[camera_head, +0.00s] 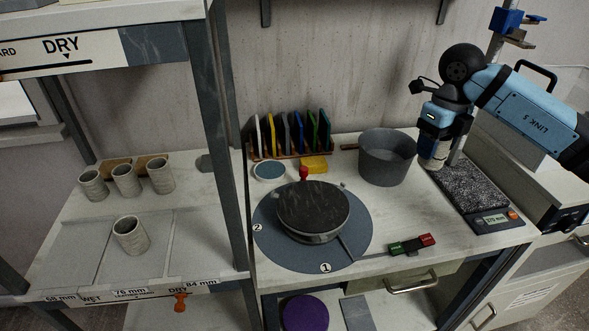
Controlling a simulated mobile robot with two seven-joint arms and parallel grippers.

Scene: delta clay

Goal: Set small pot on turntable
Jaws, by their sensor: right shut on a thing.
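My right gripper (437,138) comes in from the right, pointing down, and is shut on a small ribbed beige pot (434,157). The pot is partly hidden by the gripper. It is at the left edge of the dark speckled pad of the scale (472,190); I cannot tell whether it touches the pad. The turntable (313,207), a dark round disc with a metal rim, stands on a round blue-grey mat (275,247) left of the gripper. Its top is empty. My left gripper is not in view.
A grey bucket (386,158) stands between turntable and gripper. A rack of coloured plates (290,135) is behind the turntable. A red-green block (412,245) lies at the front. Several similar pots (130,236) stand on the left shelf, beyond an upright post (226,130).

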